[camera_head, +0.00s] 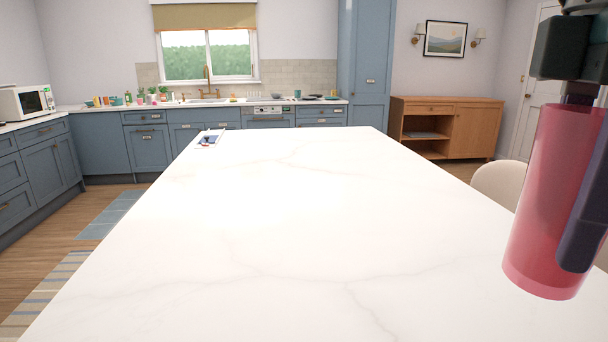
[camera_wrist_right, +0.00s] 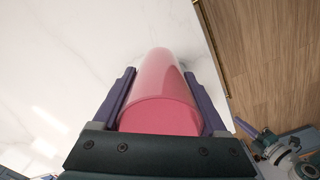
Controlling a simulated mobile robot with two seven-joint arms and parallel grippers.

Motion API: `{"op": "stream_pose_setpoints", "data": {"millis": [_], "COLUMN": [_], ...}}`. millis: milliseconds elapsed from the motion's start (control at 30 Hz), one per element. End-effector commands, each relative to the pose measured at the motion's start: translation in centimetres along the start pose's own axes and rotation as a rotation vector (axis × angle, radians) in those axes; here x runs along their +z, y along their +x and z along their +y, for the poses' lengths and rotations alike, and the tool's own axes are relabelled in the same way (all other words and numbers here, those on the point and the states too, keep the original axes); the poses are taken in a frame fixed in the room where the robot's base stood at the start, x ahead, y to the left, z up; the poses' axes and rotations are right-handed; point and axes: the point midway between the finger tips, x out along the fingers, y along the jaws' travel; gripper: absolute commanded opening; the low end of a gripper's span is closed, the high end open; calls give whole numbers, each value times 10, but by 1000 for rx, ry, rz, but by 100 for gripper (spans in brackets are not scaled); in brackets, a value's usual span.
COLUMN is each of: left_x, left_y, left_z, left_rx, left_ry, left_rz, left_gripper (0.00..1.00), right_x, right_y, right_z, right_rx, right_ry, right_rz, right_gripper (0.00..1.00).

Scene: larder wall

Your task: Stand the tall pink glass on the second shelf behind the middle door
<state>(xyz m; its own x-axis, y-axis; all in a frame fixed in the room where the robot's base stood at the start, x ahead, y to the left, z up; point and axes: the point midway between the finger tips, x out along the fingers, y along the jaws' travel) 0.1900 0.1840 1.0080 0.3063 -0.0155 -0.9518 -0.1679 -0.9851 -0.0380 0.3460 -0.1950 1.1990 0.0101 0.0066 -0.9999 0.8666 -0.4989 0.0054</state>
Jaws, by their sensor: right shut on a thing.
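The tall pink glass (camera_head: 540,200) is at the right edge of the head view, held up close to the camera in front of the white worktop. My right gripper (camera_head: 588,190) is shut on it, with one dark finger along its side. In the right wrist view the pink glass (camera_wrist_right: 160,95) lies between the two fingers of my right gripper (camera_wrist_right: 165,100). No shelf behind a middle door can be made out; the tall blue cupboard (camera_head: 364,60) at the back is closed.
A long white marble worktop (camera_head: 250,220) fills the foreground, mostly bare. A small blue and white item (camera_head: 209,139) lies at its far end. A cream chair (camera_head: 497,183) stands at its right side. A wooden sideboard (camera_head: 475,130) and blue base cabinets (camera_head: 148,148) stand at the back.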

Motion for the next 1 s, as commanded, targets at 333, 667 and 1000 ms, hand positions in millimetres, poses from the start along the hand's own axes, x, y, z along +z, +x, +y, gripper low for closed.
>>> {"op": "stream_pose_setpoints", "data": {"millis": [333, 667, 1000], "left_x": [-8, -27, -62], "left_y": [-26, -84, -191], "left_z": [-1, -2, -5], "left_rx": [0, 3, 7], "left_ry": [1, -3, -9], "left_rz": [0, -2, 2], "left_gripper": [0, 0, 0], "right_x": [-13, -13, -6], "right_y": [-44, -106, -211], "right_z": [-19, -32, -46], "right_rx": [2, -1, -3], "right_ry": [747, 1049, 1047], "right_rz": [-3, -15, -18], "right_gripper": [1, 1, 1]}}
